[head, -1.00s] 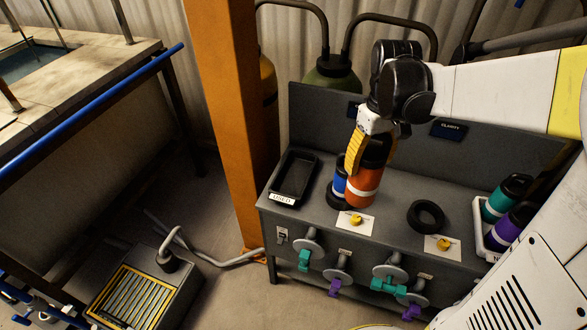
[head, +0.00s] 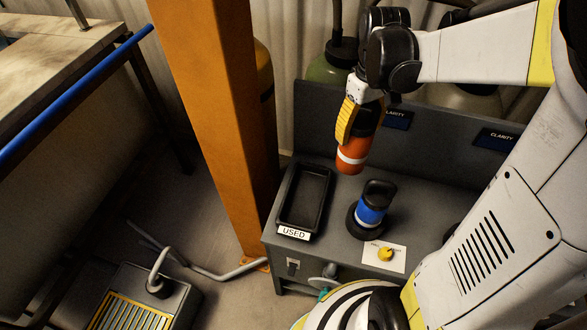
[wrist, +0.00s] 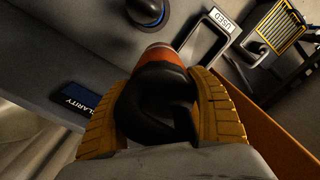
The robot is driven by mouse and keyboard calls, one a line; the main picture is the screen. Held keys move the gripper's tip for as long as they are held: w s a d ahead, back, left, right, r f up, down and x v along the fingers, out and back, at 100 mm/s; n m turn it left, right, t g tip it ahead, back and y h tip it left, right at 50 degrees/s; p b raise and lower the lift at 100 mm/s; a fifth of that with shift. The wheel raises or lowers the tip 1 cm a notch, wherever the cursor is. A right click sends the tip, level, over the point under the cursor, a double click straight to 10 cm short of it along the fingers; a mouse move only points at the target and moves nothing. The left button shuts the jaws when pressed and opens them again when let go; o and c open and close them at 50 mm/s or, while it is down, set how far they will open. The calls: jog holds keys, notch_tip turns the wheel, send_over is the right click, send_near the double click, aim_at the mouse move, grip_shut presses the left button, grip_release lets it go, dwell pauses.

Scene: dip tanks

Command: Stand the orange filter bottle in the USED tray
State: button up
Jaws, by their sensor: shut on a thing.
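The orange filter bottle (head: 353,154) has a black top and a white band. My gripper (head: 362,118) is shut on its black upper part and holds it upright or nearly so above the grey bench, behind the blue bottle. In the wrist view my yellow fingers (wrist: 155,110) lie on both sides of the black top, and the orange body (wrist: 166,54) shows beyond it. The USED tray (head: 284,229) is a black, empty, shallow tray at the bench's left end. It also shows in the wrist view (wrist: 181,48). The bottle is to the right of the tray, not over it.
A blue bottle (head: 372,203) stands in a black ring right of the tray. A white card with a yellow knob (head: 385,254) lies in front of it. An orange post (head: 213,120) rises just left of the bench. CLARITY plates (head: 397,119) are on the back panel.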

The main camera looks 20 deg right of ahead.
aim_at(352, 146)
jog(key=f+b, duration=0.1)
jog(key=f, duration=0.2)
jog(key=f+b, duration=0.1)
jog(key=f, duration=0.1)
jog(key=shift+a+f+b, duration=0.3)
jog(key=w+a+f+b, duration=0.2)
jog(key=a+f+b, duration=0.3)
jog(key=a+f, duration=0.5)
jog(key=shift+w+a+f, duration=0.2)
jog(key=shift+a+f, duration=0.05)
jog(key=shift+a, duration=0.2)
jog(key=shift+f, duration=0.1)
jog(key=o, duration=1.4)
